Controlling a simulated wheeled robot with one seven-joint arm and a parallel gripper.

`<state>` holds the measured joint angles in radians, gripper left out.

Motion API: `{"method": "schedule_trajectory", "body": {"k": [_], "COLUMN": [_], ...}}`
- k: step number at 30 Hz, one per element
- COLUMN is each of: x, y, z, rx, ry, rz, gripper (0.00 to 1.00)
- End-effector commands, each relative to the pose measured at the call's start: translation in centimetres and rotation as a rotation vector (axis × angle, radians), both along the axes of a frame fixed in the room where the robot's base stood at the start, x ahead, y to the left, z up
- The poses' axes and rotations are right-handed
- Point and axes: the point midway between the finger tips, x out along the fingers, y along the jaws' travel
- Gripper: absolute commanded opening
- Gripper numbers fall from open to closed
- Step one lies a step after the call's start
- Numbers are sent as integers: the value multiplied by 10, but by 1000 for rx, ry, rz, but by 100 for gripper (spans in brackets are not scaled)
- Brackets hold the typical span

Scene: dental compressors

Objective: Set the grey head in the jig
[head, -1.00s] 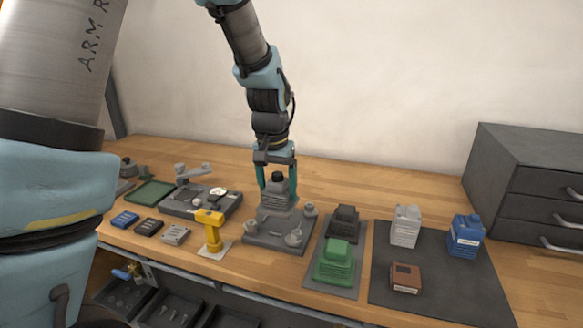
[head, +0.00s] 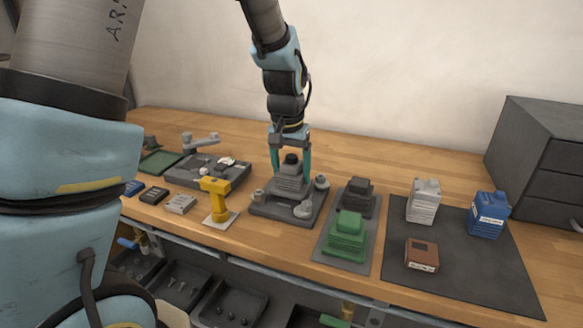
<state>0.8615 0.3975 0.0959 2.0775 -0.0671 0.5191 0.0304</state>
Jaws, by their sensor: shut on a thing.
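The grey head (head: 291,182) is a stepped, finned block with a dark round top. It sits over the middle of the jig (head: 270,208), a dark grey plate with round clamps at its corners. My gripper (head: 291,165) points down from above, its two teal fingers on either side of the head and shut on it. The head's lower edge appears at the plate, but I cannot tell whether it is fully seated. The jig's centre is hidden under the head.
A grey mat with a green finned head (head: 346,235) and a black one (head: 356,196) lies right of the jig. A yellow stand (head: 217,200) is close on the left. Farther right are a white jug (head: 423,201), a blue jug (head: 488,214), a brown box (head: 421,254) and drawers (head: 540,160).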

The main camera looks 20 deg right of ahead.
Motion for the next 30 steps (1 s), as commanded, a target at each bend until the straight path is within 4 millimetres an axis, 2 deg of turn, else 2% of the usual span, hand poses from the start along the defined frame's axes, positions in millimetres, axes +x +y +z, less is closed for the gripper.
{"method": "schedule_trajectory", "body": {"k": [30], "x": [0], "y": [0], "z": [-3], "rx": [-1], "ry": [-1], "rz": [0], "gripper": [0]}}
